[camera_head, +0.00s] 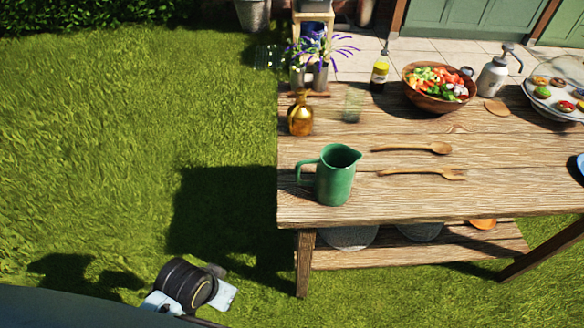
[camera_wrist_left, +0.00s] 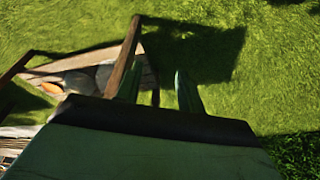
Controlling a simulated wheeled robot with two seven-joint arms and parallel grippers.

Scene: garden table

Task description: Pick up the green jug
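The green jug (camera_head: 336,178) stands upright near the front left corner of the wooden table (camera_head: 480,199) in the head view, its handle pointing left and its spout right. Nothing touches it. In the left wrist view my left gripper (camera_wrist_left: 158,78) shows two fingers set apart with nothing between them, above grass beside the table. The jug cannot be made out in that view. In the head view part of my left arm shows at the bottom left, below and left of the jug; its fingers cannot be made out there. My right gripper is not in view.
An amber bottle (camera_head: 300,115) and a clear glass (camera_head: 353,104) stand behind the jug. A salad bowl (camera_head: 422,101) is farther back. A lower shelf (camera_head: 385,256) and table leg (camera_head: 304,265) are beneath. Grass left of the table is open.

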